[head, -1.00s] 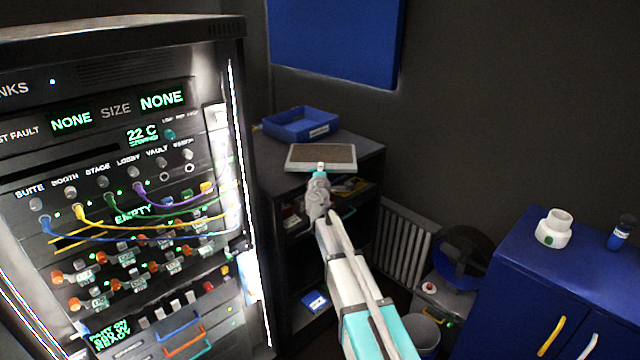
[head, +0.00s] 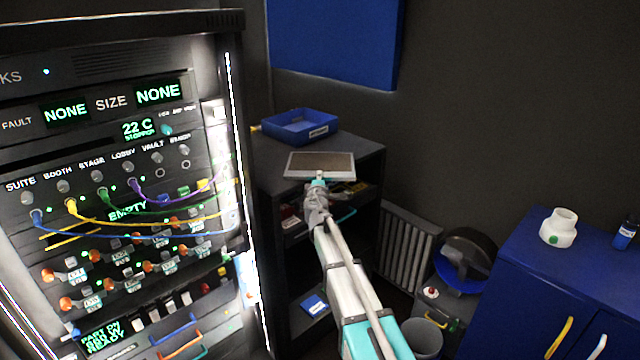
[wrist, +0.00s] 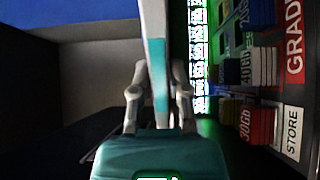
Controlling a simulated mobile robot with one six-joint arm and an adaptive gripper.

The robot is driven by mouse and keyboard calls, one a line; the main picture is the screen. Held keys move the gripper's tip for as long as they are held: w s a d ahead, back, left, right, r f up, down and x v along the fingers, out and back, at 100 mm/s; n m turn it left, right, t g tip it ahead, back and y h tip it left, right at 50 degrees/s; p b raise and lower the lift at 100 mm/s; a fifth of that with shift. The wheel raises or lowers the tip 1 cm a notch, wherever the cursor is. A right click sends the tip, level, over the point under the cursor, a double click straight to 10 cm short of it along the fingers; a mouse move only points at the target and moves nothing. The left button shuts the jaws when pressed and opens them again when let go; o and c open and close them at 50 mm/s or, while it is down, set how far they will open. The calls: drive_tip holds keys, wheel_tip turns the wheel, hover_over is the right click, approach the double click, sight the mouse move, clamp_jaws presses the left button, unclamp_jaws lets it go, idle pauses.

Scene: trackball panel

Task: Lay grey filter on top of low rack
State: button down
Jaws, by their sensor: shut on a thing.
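The grey filter (head: 320,164) is a flat panel with a pale frame and a grey-brown face. In the head view it lies roughly level at the front part of the low rack's top (head: 352,148); whether it touches the top or hovers just above cannot be told. My gripper (head: 319,181) is at the filter's near edge, shut on it. In the wrist view the filter's white and teal edge (wrist: 157,60) stands between the two fingers. The rack's top surface under the filter is hidden.
A blue bin (head: 300,127) stands at the back of the rack top. A tall lit equipment rack (head: 120,180) with cables stands close on the left. A radiator (head: 408,240), a waste bin (head: 424,336) and a blue cabinet (head: 560,270) with a white jar (head: 559,228) are to the right.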

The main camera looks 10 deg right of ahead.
drive_tip(key=shift+f, duration=0.15)
drive_tip(key=c, duration=0.6)
unclamp_jaws()
drive_tip(key=shift+r, duration=0.2)
drive_tip(key=s, duration=0.4)
drive_tip(key=s+a, duration=0.1)
drive_tip(key=s, duration=0.3)
drive_tip(key=s+a, duration=0.1)
drive_tip(key=s, duration=0.3)
drive_tip(key=shift+f, duration=0.15)
drive_tip(key=shift+d, duration=0.1)
